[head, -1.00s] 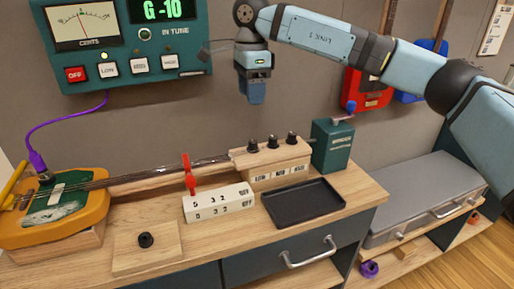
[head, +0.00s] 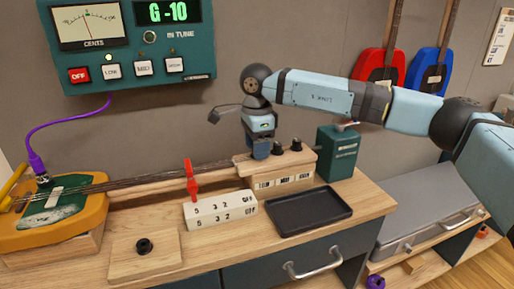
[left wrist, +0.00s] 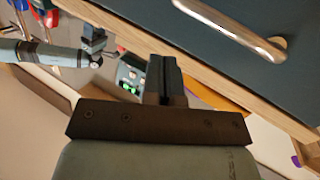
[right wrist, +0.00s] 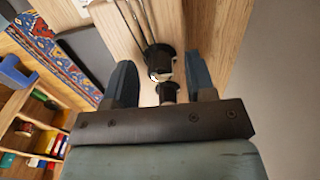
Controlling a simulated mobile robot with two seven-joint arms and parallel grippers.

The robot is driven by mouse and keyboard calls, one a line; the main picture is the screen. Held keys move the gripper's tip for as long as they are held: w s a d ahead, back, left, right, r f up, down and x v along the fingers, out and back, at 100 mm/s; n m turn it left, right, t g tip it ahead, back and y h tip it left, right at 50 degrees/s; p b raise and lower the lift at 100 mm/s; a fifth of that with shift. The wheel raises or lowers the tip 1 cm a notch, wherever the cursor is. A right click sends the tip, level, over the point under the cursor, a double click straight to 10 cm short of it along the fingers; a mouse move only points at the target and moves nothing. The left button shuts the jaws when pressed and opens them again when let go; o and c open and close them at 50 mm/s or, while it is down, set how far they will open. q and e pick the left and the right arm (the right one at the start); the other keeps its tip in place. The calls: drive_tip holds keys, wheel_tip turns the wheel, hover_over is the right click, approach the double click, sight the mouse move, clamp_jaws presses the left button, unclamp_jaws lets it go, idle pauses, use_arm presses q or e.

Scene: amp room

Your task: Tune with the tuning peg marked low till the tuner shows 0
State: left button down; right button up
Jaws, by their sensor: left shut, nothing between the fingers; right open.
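The tuner (head: 130,45) on the wall reads G -10, and the lamp above its LOW button (head: 112,71) is lit. The peg block (head: 272,168) carries a row of black pegs above labels. My right gripper (head: 260,148) points down over the leftmost peg, above the LOW label, and hides it in the head view. In the right wrist view my open right gripper (right wrist: 160,70) has a finger on each side of a black peg (right wrist: 160,60), with gaps showing. My left gripper (left wrist: 165,68) is shut and empty near the drawer front, outside the head view.
The other two pegs (head: 287,147) stand close on the right. A green box (head: 337,153) with a crank stands right of the block. A black tray (head: 309,211) lies in front.

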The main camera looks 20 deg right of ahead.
use_arm(q)
drive_tip(key=shift+r, duration=0.15)
use_arm(e)
drive_tip(key=c, duration=0.9)
drive_tip(key=shift+r+m+p, duration=0.1)
drive_tip(key=shift+m+p, duration=0.4)
drive_tip(key=shift+m, duration=1.1)
use_arm(q)
drive_tip(key=f, duration=0.1)
drive_tip(key=a+f+g, duration=0.1)
drive_tip(key=f+y, duration=0.1)
drive_tip(key=shift+s+a+f, duration=0.15)
drive_tip(key=shift+s+f, duration=0.15)
drive_tip(key=shift+s, duration=0.1)
use_arm(e)
drive_tip(key=o, duration=0.7)
drive_tip(key=shift+o, duration=1)
use_arm(q)
drive_tip(key=shift+w+r, duration=0.3)
drive_tip(key=shift+r, duration=0.35)
